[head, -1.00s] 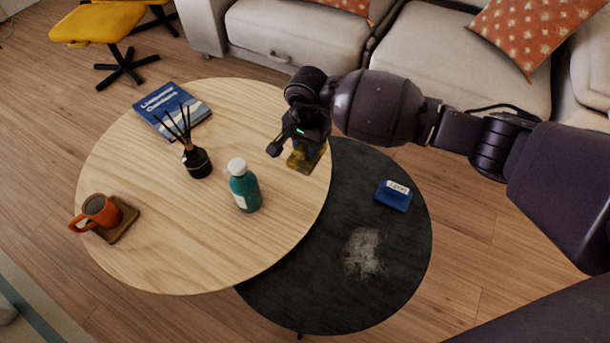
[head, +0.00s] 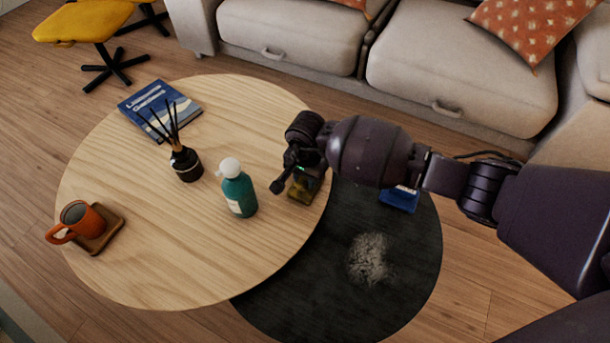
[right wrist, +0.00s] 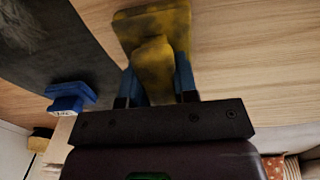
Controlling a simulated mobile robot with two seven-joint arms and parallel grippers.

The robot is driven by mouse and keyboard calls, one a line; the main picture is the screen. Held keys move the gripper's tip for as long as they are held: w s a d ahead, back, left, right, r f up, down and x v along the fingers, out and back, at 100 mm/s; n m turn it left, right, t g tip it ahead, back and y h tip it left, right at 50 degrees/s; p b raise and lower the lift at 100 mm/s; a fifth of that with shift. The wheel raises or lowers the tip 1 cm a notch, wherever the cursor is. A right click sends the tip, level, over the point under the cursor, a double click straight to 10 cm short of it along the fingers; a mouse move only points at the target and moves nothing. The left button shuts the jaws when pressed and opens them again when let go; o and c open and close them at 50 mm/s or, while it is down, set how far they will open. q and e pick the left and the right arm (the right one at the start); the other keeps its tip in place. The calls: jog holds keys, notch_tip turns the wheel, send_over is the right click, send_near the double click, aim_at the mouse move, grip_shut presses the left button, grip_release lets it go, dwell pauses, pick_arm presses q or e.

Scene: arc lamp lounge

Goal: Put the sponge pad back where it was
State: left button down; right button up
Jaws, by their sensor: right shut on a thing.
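My right gripper (head: 301,184) is shut on the sponge pad, a dirty yellow block (head: 301,194), over the right edge of the light wooden table (head: 150,255). In the right wrist view the yellow sponge pad (right wrist: 152,45) sits between the two blue-tipped fingers (right wrist: 158,85). In the head view the gripper and wrist hide its upper part. I cannot tell whether its underside touches the wood. My left gripper is not in view.
A green bottle (head: 238,194) stands just left of my right gripper. A lower black table (head: 330,290) bears a pale smudge (head: 369,260) and a blue item (head: 400,199).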

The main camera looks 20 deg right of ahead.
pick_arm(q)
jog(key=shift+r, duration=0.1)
pick_arm(e)
jog(key=shift+r, duration=0.15)
jog(key=o, duration=0.8)
jog(key=shift+f, duration=0.2)
jog(key=shift+o, duration=0.2)
jog(key=shift+r, duration=0.2)
pick_arm(q)
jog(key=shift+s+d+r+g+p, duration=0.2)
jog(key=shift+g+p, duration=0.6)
jog(key=shift+p, duration=1.25)
pick_arm(e)
notch_tip(320, 180, up, 12)
